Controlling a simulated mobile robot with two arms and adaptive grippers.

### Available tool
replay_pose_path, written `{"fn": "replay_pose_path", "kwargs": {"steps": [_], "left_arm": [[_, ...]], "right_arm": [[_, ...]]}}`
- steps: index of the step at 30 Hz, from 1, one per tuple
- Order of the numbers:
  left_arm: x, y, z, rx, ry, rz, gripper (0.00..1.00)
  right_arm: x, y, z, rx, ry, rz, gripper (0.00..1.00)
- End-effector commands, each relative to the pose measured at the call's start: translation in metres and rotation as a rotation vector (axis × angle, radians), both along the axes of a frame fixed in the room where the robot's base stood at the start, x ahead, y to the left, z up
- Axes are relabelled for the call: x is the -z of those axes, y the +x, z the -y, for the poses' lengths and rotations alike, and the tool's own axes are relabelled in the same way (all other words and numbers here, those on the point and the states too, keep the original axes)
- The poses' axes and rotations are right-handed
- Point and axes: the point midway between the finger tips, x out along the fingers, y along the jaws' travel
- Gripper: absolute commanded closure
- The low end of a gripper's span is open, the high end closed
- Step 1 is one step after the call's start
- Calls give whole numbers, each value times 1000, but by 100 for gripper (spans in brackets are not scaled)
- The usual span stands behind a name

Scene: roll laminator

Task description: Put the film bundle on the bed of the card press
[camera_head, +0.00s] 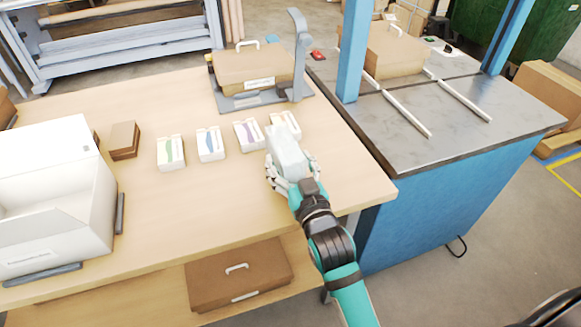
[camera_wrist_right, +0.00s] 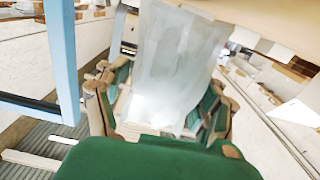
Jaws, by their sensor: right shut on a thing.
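The film bundle (camera_head: 285,147) is a pale, translucent stack. My right gripper (camera_head: 292,174) is shut on it and holds it over the right part of the wooden table, in front of the small white packs. In the right wrist view the bundle (camera_wrist_right: 178,62) stands up between the fingers (camera_wrist_right: 158,105). What looks like the card press (camera_head: 253,73) stands at the table's back edge, with a grey base, an upright arm and a brown handled block on it. The block covers most of its bed. The bundle is apart from the press. My left gripper is not in view.
Several small white packs (camera_head: 210,144) stand in a row on the table. A white open box (camera_head: 55,190) and a small brown box (camera_head: 124,140) are at left. A blue bench (camera_head: 445,110) with white rails and a blue post (camera_head: 354,50) stands at right. The table's front middle is clear.

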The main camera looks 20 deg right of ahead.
Motion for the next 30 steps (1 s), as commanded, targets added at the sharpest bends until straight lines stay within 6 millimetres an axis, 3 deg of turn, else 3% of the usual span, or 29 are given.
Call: {"fn": "replay_pose_path", "kwargs": {"steps": [4,15,16,21,30], "left_arm": [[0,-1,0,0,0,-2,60],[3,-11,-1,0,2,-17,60],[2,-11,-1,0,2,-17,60],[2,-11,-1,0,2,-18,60],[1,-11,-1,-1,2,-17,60]], "right_arm": [[16,0,1,0,0,0,64],[20,0,1,0,1,1,64],[20,0,1,0,1,1,29],[19,0,1,0,1,1,6],[18,0,1,0,1,2,5]]}}
